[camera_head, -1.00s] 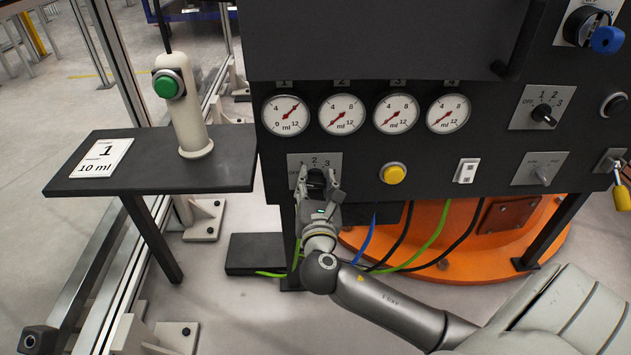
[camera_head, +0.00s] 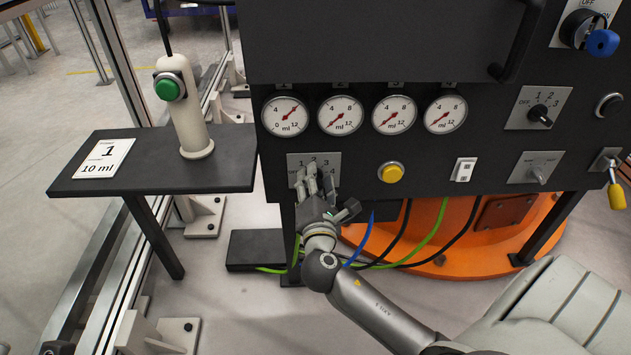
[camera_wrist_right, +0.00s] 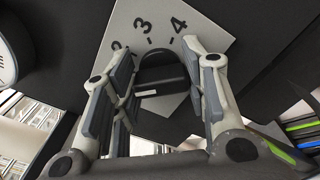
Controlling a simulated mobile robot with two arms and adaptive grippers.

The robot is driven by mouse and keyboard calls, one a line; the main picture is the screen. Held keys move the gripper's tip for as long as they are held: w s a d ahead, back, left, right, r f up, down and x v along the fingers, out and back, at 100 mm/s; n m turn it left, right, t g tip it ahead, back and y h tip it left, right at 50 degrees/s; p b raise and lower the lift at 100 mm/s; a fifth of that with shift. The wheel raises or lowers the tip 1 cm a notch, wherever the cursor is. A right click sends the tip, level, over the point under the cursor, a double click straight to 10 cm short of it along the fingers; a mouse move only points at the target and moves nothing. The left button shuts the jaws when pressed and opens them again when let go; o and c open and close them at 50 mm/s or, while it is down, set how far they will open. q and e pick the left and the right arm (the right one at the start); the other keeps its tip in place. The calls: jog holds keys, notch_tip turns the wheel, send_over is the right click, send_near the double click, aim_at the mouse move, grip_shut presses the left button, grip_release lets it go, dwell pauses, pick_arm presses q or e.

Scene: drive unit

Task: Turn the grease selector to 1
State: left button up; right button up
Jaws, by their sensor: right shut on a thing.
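The grease selector's grey plate (camera_head: 294,176) is at the lower left of the black panel, with numbers along its upper part. My right gripper (camera_head: 316,178) is in front of it and hides most of the knob. In the right wrist view, the dark knob (camera_wrist_right: 160,70) sits between the fingers of my right gripper (camera_wrist_right: 160,85), which is shut on it. The numbers 3 and 4 show on the plate (camera_wrist_right: 205,50) there; another number is partly hidden. I cannot tell which number the knob points to.
Several gauges (camera_head: 340,116) line the panel above the selector. A yellow button (camera_head: 391,172) and a white switch (camera_head: 464,169) are to its right. A side shelf (camera_head: 225,177) holds a card reading 1 and 10 ml (camera_head: 103,158) and a green-button post (camera_head: 188,115).

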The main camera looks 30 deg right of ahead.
dwell(0.3)
jog(key=o, duration=1)
jog(key=shift+o, duration=0.2)
jog(key=v, duration=1.2)
